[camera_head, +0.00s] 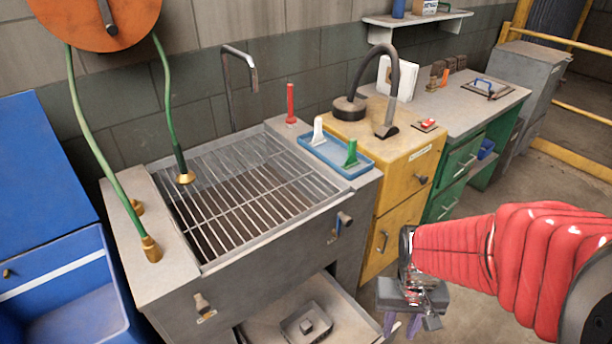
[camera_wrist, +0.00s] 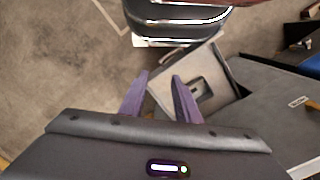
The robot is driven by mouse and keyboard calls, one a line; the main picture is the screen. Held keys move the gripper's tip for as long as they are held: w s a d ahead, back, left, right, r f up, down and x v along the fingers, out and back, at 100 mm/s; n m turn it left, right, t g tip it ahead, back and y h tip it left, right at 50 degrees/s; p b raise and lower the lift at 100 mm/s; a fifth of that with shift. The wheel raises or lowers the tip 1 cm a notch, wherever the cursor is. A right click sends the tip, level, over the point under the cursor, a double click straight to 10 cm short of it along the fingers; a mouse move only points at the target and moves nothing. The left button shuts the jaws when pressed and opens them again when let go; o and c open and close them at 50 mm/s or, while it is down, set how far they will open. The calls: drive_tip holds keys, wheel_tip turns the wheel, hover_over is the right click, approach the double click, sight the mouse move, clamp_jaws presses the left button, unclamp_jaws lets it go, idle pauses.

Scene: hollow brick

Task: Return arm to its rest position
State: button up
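My arm, in a red ribbed sleeve (camera_head: 510,255), reaches in from the right edge of the head view. My gripper (camera_head: 401,328) is at its end, pointing down in front of the yellow cabinet (camera_head: 405,185). Its two purple fingers stand apart with nothing between them. In the wrist view, my gripper (camera_wrist: 161,78) is also open and empty, above the floor beside a pulled-out grey drawer (camera_wrist: 222,62). I see no contact between the fingers and anything.
A grey sink bench with a metal grate (camera_head: 240,205) stands at left of centre. Its lower drawer (camera_head: 345,322) is open and holds a square part (camera_head: 306,324). A green workbench (camera_head: 455,110) stands behind. Floor (camera_wrist: 60,70) is clear at left in the wrist view.

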drive_tip(key=a+r+t, duration=0.2)
drive_tip(key=r+t, duration=0.1)
drive_tip(key=r, duration=0.7)
drive_tip(key=a+r+n+t, duration=0.1)
drive_tip(key=a+r+t, duration=0.1)
drive_tip(key=r, duration=0.8)
drive_tip(key=shift+s+t, duration=0.35)
drive_tip(key=shift+t, duration=0.35)
drive_tip(key=shift+s+a, duration=0.1)
